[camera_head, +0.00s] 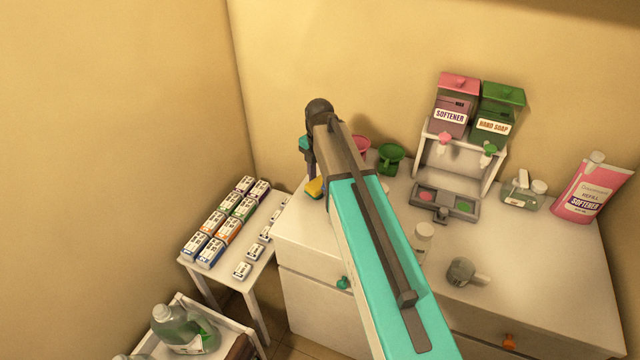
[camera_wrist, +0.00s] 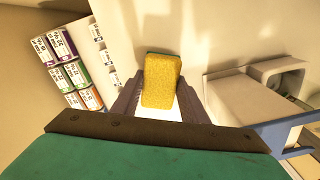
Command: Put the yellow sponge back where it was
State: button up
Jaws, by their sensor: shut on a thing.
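The yellow sponge (camera_wrist: 161,82) has a thin green edge at its far end. It stands between the two dark fingers of my gripper (camera_wrist: 160,105) in the wrist view. My gripper is shut on it. In the head view the sponge (camera_head: 315,188) shows small at the left end of the white cabinet top (camera_head: 310,225), below the dark wrist of my arm. Whether the sponge touches the cabinet top cannot be told. My arm hides part of the surface to its right.
A pink cup (camera_head: 360,146) and a green cup (camera_head: 390,157) stand right of my wrist. A softener dispenser (camera_head: 456,105) and a hand soap dispenser (camera_head: 496,115) stand on a white rack. A small side table (camera_head: 225,273) with several boxes is at left.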

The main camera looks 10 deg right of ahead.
aim_at(319, 182)
jog(key=shift+f, duration=0.7)
jog(key=shift+f, duration=0.15)
jog(key=o, duration=0.7)
jog(key=shift+o, duration=0.2)
jog(key=shift+r, duration=0.2)
notch_tip(319, 182, up, 12)
jog(key=b, duration=0.2)
jog(key=shift+b, duration=0.35)
jog(key=shift+f, duration=0.25)
jog(key=shift+f+p, duration=1)
jog(key=shift+f, duration=3.15)
